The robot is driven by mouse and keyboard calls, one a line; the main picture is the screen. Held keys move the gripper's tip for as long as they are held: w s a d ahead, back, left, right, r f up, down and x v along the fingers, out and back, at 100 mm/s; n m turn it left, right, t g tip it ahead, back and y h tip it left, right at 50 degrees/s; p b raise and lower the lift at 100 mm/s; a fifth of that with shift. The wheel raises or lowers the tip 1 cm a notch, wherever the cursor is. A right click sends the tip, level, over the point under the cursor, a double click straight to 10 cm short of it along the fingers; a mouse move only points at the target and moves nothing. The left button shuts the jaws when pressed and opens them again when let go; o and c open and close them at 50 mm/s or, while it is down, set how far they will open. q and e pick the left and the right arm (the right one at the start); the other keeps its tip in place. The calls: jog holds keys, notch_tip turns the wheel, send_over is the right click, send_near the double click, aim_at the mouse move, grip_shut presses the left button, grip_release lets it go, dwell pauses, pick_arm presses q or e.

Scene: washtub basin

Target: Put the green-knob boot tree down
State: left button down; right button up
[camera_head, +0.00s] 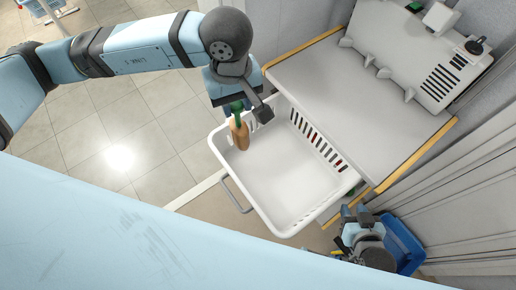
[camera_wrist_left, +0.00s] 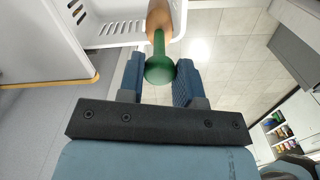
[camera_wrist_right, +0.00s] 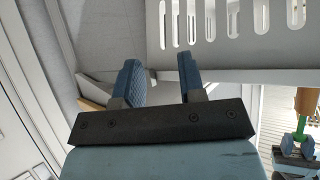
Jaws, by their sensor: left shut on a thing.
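The boot tree has a tan wooden body (camera_head: 241,136) and a green knob (camera_wrist_left: 160,70). My left gripper (camera_head: 236,104) is shut on it at the green neck, with the wooden end hanging down. In the head view it hangs over the left corner of the white slotted basin (camera_head: 285,190); I cannot tell whether it touches the bottom. The boot tree (camera_wrist_right: 303,100) also shows at the right edge of the right wrist view. My right gripper (camera_head: 353,212) is open and empty near the basin's right end; the right wrist view shows a gap between its fingers (camera_wrist_right: 160,78).
A grey worktop (camera_head: 355,105) with yellow-edged sides adjoins the basin. A white panel with slots and pegs (camera_head: 425,50) stands behind it. A blue crate (camera_head: 408,240) is beside my right arm. Tiled floor (camera_head: 125,125) lies open at left.

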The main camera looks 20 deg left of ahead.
aim_at(240, 138)
pick_arm(q)
notch_tip(240, 138, down, 14)
jog(key=shift+s+r+p, duration=0.1)
jog(key=shift+s+p, duration=0.05)
jog(key=shift+p, duration=0.3)
notch_tip(240, 138, down, 5)
jog(key=shift+f, duration=0.2)
jog(key=shift+f, duration=0.2)
jog(key=c, duration=0.8)
grip_release()
